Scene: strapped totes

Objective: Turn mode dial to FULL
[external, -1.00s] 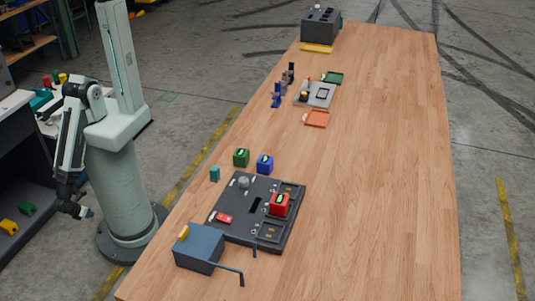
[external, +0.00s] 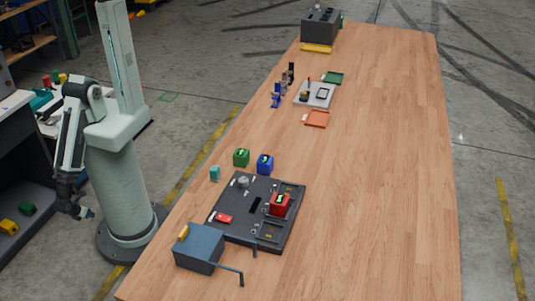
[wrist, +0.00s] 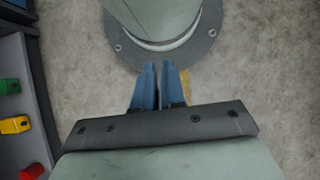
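A dark panel (external: 226,233) lies on the near part of the wooden table. A grey round knob (external: 243,182) stands near its back left corner and looks like the mode dial. Its markings and pointer are too small to read. My gripper (external: 88,213) hangs low beside my base, off the table's left side and well away from the panel. In the wrist view, my gripper's blue fingers (wrist: 158,72) lie close together with nothing seen between them.
A red block (external: 280,203) and a small red part (external: 224,218) sit on the panel. A blue-grey box (external: 199,248) with a bent rod stands in front. Green (external: 241,157) and blue (external: 265,164) blocks stand behind. The table's right side is clear.

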